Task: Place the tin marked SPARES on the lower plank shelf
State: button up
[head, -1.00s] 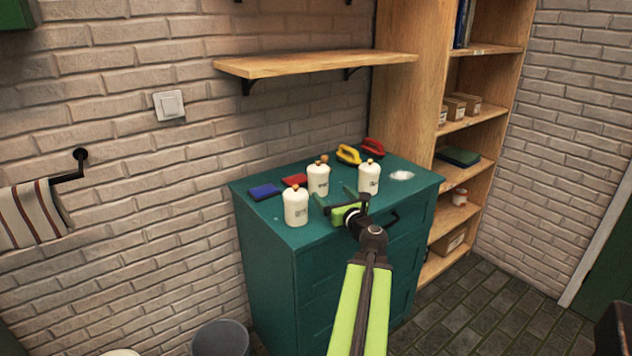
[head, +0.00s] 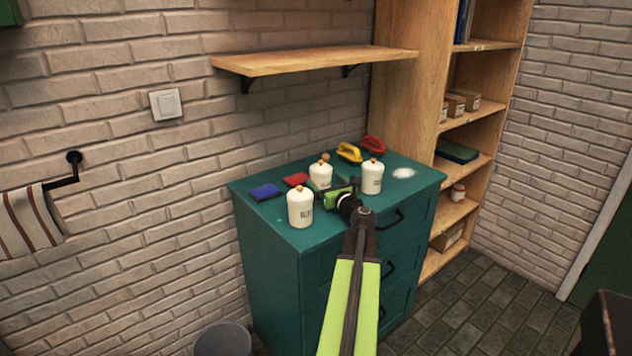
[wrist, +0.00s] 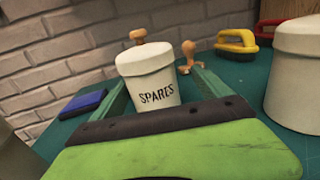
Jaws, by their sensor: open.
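The tin marked SPARES (wrist: 155,92) is white with a wooden knob and stands upright on the teal cabinet. In the head view it appears to be the rear middle tin (head: 320,175), its lower part near my gripper (head: 335,196). In the wrist view, my gripper's green fingers (wrist: 160,90) are open, one on each side of the tin. I cannot tell whether either touches it. The plank shelf (head: 315,61) is fixed to the brick wall above the cabinet, and its visible top is bare.
Two similar white tins stand close by, one at front left (head: 300,208) and one at right (head: 372,178). A tall shelf unit (head: 410,80) stands right.

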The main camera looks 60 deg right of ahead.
aim_at(326, 173)
jog(key=shift+w+a, duration=0.2)
jog(key=shift+w, duration=0.1)
jog(key=c, duration=0.3)
jog(key=shift+w+a, duration=0.1)
jog(key=c, duration=1.4)
notch_tip(326, 173, up, 4)
jog(key=p, duration=0.4)
jog(key=shift+r, duration=0.1)
jog(key=s+d+r+p, duration=0.1)
jog(key=s+r+p, duration=0.5)
jog(key=s, duration=0.5)
jog(key=shift+s+d+r+p, duration=0.3)
jog(key=shift+d+r+p, duration=0.1)
jog(key=shift+p, duration=0.1)
